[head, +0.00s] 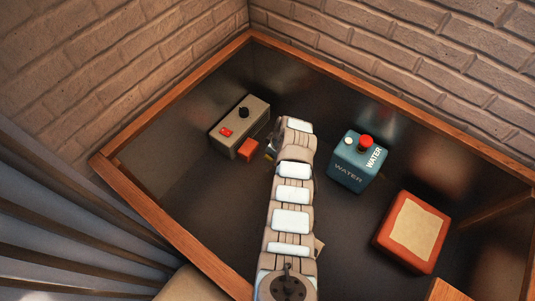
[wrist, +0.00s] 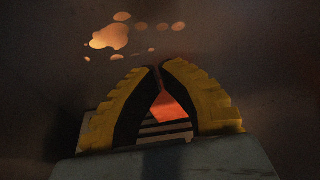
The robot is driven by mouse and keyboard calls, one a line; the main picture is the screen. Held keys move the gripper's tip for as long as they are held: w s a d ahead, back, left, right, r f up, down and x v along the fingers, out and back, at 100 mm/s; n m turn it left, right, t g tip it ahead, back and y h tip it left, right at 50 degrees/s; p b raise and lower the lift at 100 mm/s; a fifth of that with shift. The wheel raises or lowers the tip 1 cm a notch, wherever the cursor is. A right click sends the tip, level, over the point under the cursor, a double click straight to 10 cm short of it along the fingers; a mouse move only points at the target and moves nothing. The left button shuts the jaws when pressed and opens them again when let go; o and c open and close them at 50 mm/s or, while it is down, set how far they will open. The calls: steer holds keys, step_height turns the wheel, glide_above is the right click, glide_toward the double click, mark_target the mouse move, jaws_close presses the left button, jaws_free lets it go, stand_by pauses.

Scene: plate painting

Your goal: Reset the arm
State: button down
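My arm reaches up the middle of the head view, with my gripper (head: 268,155) small and partly hidden at its far end. In the wrist view my gripper (wrist: 160,68) has yellow fingers with black inner pads. Their tips meet or nearly meet. An orange-red patch (wrist: 168,108) shows in the gap below the tips; I cannot tell whether it lies between the fingers or behind them. In the head view a small orange block (head: 248,149) sits just left of the gripper, against a grey box.
The grey box (head: 238,122) has a black knob and a red button. A blue WATER box (head: 345,172) with a red button stands right of my arm. A red box with a beige top (head: 413,230) is farther right. Wooden edging (head: 180,220) borders the dark surface. Orange splotches (wrist: 110,37) show ahead of the fingers.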

steer(key=p+v, duration=0.1)
steer(key=v, duration=0.3)
steer(key=shift+r+p, duration=0.15)
steer(key=shift+p, duration=0.15)
